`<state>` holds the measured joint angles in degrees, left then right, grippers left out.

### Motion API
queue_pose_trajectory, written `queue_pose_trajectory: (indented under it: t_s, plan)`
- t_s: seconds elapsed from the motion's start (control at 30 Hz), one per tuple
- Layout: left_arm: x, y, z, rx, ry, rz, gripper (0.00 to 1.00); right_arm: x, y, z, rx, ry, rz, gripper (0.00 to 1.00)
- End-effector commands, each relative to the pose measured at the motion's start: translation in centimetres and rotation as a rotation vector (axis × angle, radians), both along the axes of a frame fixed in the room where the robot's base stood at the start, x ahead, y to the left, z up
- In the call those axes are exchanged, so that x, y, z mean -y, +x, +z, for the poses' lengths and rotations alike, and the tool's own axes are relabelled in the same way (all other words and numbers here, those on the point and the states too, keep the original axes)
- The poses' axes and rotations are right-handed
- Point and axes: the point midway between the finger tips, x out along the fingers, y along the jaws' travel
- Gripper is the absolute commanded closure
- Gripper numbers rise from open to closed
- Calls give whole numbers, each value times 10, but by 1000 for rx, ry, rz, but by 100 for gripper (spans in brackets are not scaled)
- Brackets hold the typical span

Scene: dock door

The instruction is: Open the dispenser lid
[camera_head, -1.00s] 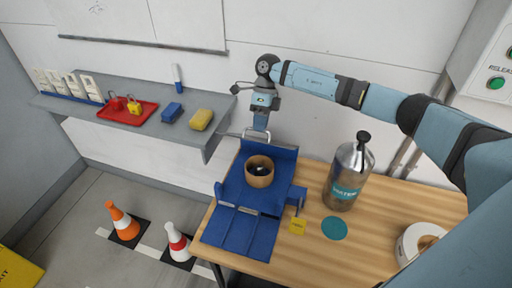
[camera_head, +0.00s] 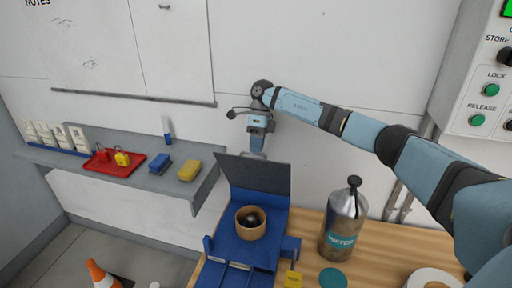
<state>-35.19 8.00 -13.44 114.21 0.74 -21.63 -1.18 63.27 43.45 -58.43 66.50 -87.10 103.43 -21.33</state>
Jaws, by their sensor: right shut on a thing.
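The blue dispenser (camera_head: 240,250) stands on the wooden table, with a round wooden bowl (camera_head: 241,232) holding something dark in it. Its lid (camera_head: 250,173) is a dark grey panel standing up steeply at the back, behind the bowl. My right gripper (camera_head: 257,151) is at the lid's top edge, shut on the lid; its fingertips and the handle are largely hidden there. My left gripper is not in view.
A steel water bottle (camera_head: 343,222) stands right of the dispenser, near a teal disc (camera_head: 333,279) and a yellow tag (camera_head: 293,279). A wall shelf (camera_head: 145,178) at left carries a red tray (camera_head: 125,165) and sponges. A cone (camera_head: 98,272) stands on the floor.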

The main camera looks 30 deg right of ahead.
Motion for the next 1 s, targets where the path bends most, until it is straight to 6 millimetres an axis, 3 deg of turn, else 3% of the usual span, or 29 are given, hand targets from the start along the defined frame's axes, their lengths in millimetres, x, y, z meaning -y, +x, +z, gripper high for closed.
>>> queue_pose_trajectory:
  t_s: [0.03, 0.13, 0.2, 0.27, 0.3, 1.0]
  plan:
    - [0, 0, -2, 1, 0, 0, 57, 4, -3, -16, -14, -15, -7, 100]
    - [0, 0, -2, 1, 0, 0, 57, 4, -3, -16, -14, -15, -7, 100]
    - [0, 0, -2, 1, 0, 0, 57, 4, -3, -16, -14, -15, -7, 80]
    - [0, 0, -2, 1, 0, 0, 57, 4, -3, -16, -14, -15, -6, 66]
    - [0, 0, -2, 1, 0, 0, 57, 4, -3, -16, -14, -15, -6, 64]
    - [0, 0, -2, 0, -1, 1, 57, 4, -3, -14, -15, -15, -5, 64]
